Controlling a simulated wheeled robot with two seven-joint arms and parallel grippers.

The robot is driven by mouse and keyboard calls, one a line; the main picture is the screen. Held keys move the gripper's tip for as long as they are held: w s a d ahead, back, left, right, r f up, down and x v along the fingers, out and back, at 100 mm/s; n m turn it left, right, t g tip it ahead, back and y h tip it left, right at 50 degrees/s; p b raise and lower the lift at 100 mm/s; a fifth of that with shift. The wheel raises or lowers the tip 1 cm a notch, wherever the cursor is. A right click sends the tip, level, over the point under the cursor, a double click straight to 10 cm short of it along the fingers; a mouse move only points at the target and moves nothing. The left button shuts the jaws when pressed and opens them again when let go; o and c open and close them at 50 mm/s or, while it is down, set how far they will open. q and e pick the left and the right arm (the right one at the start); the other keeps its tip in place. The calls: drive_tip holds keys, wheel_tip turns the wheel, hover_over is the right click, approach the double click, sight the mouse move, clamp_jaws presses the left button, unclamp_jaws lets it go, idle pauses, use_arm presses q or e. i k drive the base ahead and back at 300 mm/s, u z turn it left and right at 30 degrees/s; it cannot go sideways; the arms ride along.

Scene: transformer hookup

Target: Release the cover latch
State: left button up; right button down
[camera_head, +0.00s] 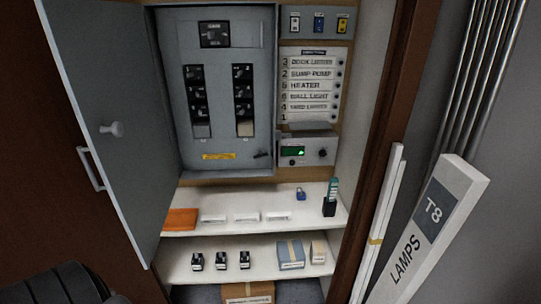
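A grey electrical panel (226,103) is fixed upright inside the cabinet, with two columns of black breakers and a main breaker (215,34) at the top. A small dark lever, which looks like the cover latch (262,155), sits at the lower right of the panel's front, to the right of a yellow label (218,156). It lies roughly sideways; whether it is fastened is too small to tell. Neither of my grippers shows, and nothing is seen touching the latch.
A grey door (120,190) with a knob stands open at left. A small display unit (307,151) is right of the panel. Two white shelves (243,219) below hold small items. A long lamp box (435,222) leans at right. A dark rounded shape fills the bottom-left corner.

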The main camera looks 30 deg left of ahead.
sight(262, 155)
drive_tip(key=i, duration=0.3)
drive_tip(key=u, duration=0.8)
